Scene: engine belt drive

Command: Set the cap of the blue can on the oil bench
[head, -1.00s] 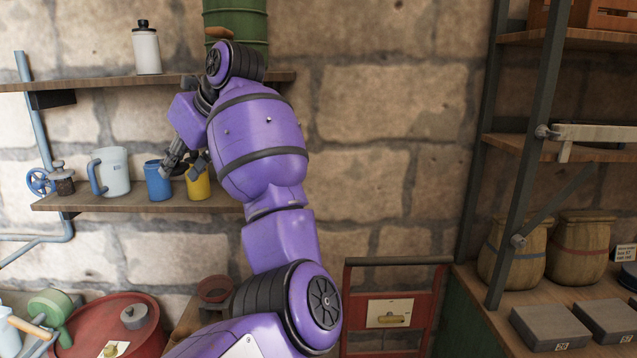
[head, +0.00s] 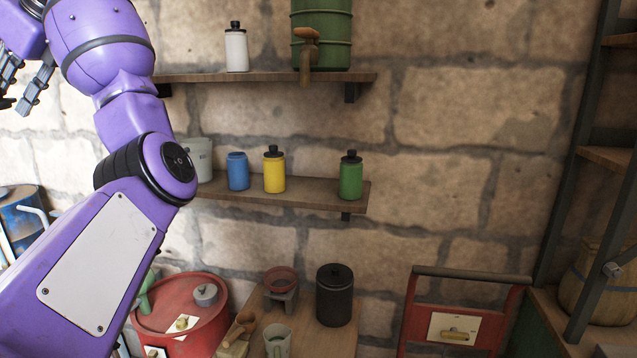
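The blue can (head: 238,172) stands upright on the lower wall shelf, left of the yellow can. No black cap shows on its top. My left arm reaches up along the left side, and my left gripper (head: 14,104) is at the left edge, well left of the blue can. Its fingers are partly cut off by the frame. A small dark shape lies at its fingertips; I cannot tell whether it is a cap or part of the gripper. The wooden bench (head: 312,341) is below the shelf. My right gripper is out of view.
A capped yellow can (head: 274,170) and green can (head: 350,176) share the shelf. A black canister (head: 334,296), a red-rimmed bowl on a stand (head: 282,281) and a mug (head: 278,342) stand on the bench. A red drum (head: 209,317) is at its left.

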